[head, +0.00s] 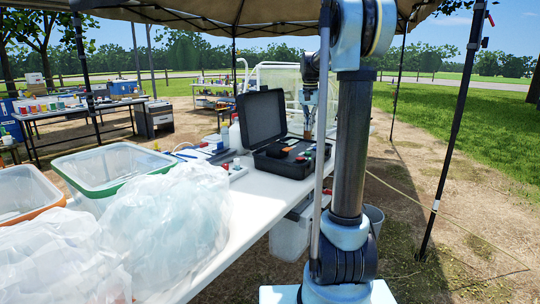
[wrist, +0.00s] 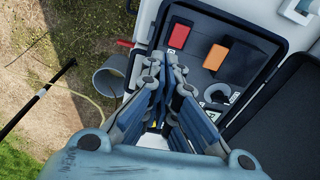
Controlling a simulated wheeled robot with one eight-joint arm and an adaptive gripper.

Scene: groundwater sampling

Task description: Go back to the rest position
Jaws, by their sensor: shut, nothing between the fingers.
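My gripper (wrist: 167,68) shows in the wrist view with its blue-grey fingers together and nothing between them. It points down over the near edge of an open black case (wrist: 190,15). In the head view my gripper (head: 308,134) hangs at the right part of the same case (head: 290,170), whose lid (head: 262,118) stands open. A red block (wrist: 180,36) and an orange block (wrist: 217,56) lie in the case, apart from my fingers. My fingers hide part of the case. The exact height above it is hard to tell.
The white table (head: 225,235) carries clear plastic bags (head: 170,225) and a green-rimmed bin (head: 110,168). A grey bucket (wrist: 109,80) stands on the ground beside the table. A dark canopy pole (head: 455,130) and a thin rope are at the right, with open ground and grass around.

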